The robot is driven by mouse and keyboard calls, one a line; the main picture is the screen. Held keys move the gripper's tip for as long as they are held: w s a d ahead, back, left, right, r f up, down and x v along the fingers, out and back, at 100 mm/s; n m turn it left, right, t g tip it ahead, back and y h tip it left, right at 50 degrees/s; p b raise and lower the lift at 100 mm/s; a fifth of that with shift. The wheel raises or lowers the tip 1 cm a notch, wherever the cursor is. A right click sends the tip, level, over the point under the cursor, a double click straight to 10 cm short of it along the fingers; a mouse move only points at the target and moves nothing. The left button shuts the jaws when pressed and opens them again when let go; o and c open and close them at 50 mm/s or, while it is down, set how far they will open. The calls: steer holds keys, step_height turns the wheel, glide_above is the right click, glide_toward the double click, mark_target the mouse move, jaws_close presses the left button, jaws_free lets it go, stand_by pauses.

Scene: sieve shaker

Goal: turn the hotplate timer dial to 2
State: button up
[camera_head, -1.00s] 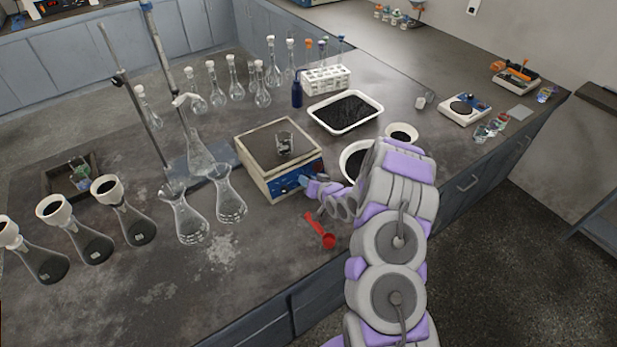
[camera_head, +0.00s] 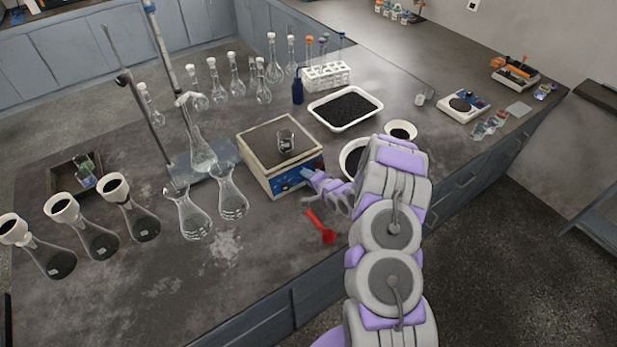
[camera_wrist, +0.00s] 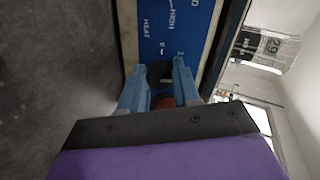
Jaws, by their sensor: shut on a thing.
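The hotplate (camera_head: 250,160) stands on the bench with its blue front panel (camera_head: 289,182) facing my arm. In the wrist view, the blue panel (camera_wrist: 176,28) shows the words HEAT and HIGH, sideways. My gripper (camera_wrist: 160,72) is at this panel, with its two blue fingers on either side of a dark dial (camera_wrist: 158,69), shut on it. My gripper also shows in the head view (camera_head: 306,175), at the panel's right part. The dial's pointer and its number cannot be read. A reddish-brown part shows between the fingers, nearer the wrist.
A small glass beaker (camera_head: 286,142) stands on the hotplate. A red scoop (camera_head: 321,227) lies in front. A white bowl (camera_head: 349,150) of dark grains is beside my arm, and a white tray (camera_head: 375,104) is behind. Glass flasks (camera_head: 190,216) stand at left.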

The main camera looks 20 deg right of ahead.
steer(key=shift+d+m, duration=0.15)
steer(key=shift+m, duration=0.35)
steer(key=o, duration=1.1)
steer(key=shift+c, duration=0.2)
steer(key=shift+d, duration=0.1)
steer(key=p+v, duration=0.2)
steer(key=v, duration=1.5)
steer(key=shift+d, duration=0.2)
steer(key=shift+s, duration=0.1)
